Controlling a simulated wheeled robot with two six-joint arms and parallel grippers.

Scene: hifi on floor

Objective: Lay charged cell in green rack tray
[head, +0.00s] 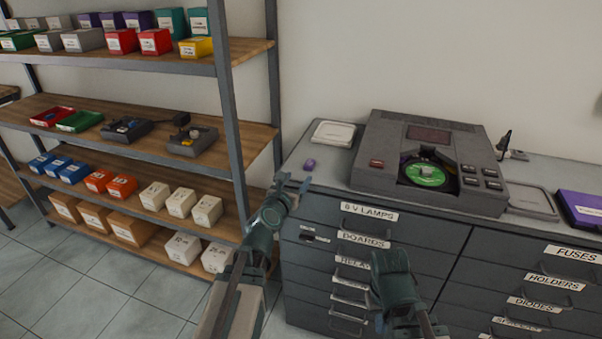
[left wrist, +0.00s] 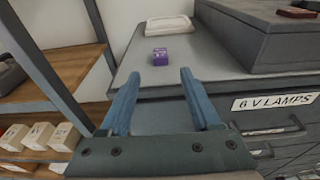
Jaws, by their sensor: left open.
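A small purple block (head: 309,164), perhaps the cell, sits on the grey cabinet top near its left end. In the left wrist view the block (left wrist: 160,56) shows beyond and between my fingertips, apart from them. My left gripper (head: 292,181) is open and empty at the cabinet's front left edge; its two blue fingers (left wrist: 157,80) are spread. The green tray (head: 79,121) lies on the wooden middle shelf, right of a red tray (head: 52,116). My right gripper (head: 390,264) is in front of the drawers; its fingertips are not clear.
A grey machine with a green disc (head: 425,175) stands on the cabinet (head: 325,178). A pale tray (head: 334,133) lies behind the block. Two dark devices (head: 127,129) sit right of the green tray. A shelf post (head: 232,120) stands between shelf and cabinet.

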